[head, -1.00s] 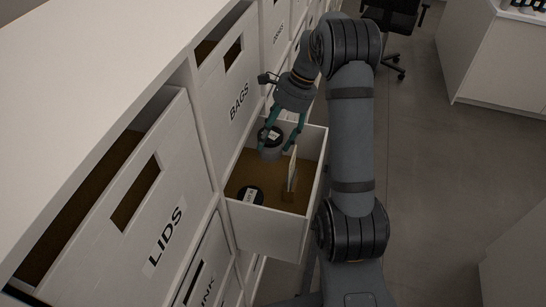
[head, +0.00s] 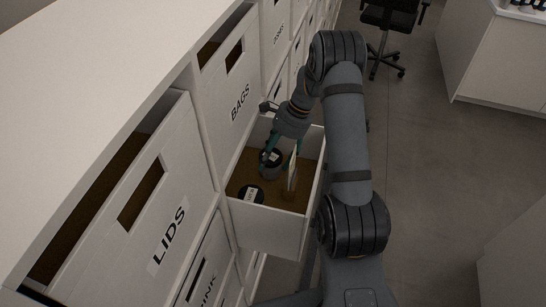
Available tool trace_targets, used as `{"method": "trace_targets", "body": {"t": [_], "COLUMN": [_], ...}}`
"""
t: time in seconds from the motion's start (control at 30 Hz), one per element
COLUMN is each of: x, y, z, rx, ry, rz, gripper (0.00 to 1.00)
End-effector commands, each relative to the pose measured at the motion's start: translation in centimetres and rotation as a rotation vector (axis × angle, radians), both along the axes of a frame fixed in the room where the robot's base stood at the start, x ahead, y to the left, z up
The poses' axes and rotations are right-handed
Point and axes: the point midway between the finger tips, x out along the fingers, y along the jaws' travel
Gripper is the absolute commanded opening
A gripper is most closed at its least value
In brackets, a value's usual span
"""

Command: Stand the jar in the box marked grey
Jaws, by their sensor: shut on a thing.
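My gripper (head: 280,156) reaches down into an open white box (head: 270,232) that is pulled out below the box labelled BAGS. It is shut on a dark-lidded jar (head: 271,160), which looks upright inside the box. Whether the jar touches the box floor I cannot tell. The front label of this box is not visible, so I cannot read its marking. A second dark-lidded jar (head: 250,194) with a pale label stands nearer the front left of the box. I see no label reading grey.
A thin upright pale card (head: 292,170) stands in the box right of the held jar. The floor (head: 430,170) to the right is open; an office chair (head: 388,25) stands at the back.

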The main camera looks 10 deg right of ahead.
Motion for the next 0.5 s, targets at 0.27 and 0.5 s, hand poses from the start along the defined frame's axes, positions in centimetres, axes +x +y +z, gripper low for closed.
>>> {"method": "trace_targets", "body": {"t": [0.27,0.5], "x": [0.0,0.0], "y": [-0.01,-0.01], "z": [-0.16,-0.14], "rx": [0.0,0.0], "ry": [0.0,0.0], "rz": [0.0,0.0], "gripper": [0.74,0.81]}}
